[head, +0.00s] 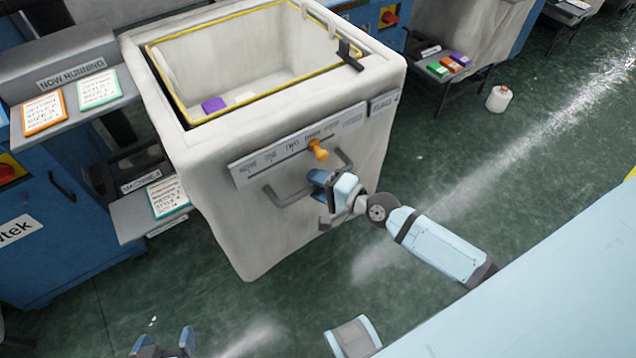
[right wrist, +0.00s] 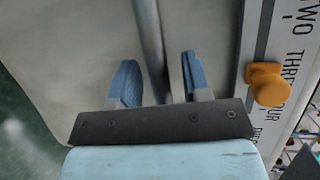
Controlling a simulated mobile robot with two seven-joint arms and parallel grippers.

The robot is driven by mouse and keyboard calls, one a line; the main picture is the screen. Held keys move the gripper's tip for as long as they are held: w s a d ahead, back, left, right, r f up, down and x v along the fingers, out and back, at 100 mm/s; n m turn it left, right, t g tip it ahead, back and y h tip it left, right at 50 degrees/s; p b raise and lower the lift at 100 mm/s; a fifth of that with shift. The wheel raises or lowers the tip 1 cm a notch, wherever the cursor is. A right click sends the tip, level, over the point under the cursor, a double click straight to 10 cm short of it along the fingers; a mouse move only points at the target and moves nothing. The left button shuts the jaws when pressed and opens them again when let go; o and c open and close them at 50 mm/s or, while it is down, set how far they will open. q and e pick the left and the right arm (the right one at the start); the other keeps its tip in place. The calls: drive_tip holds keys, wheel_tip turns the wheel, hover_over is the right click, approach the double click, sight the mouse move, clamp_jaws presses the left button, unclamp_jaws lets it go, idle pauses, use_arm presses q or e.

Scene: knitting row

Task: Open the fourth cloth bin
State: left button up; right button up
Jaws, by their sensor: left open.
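A pale cloth bin (head: 265,225) with a yellow-edged open top stands in the head view; I cannot read its number. A grey handle bar (head: 285,198) runs across its front, below a label strip (head: 265,160) with an orange knob (head: 318,150). In the right wrist view the knob (right wrist: 268,85) sits beside the words THREE and FOUR. My right gripper (head: 320,195) is at the handle. Its fingers (right wrist: 158,82) are apart, with the bar (right wrist: 148,35) passing between them and gaps beside it. My left gripper (head: 166,343) is open and empty at the bottom left, away from the bin.
Inside the bin lie a purple piece (head: 214,104) and pale pieces. Blue machines with cards stand left, including a low shelf (head: 135,215) close to the bin's side.

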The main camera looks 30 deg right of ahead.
drive_tip(key=b+v, duration=0.1)
drive_tip(key=v, duration=1.2)
drive_tip(key=shift+s+d, duration=0.2)
drive_tip(key=shift+s, duration=0.15)
drive_tip(key=shift+r, duration=0.15)
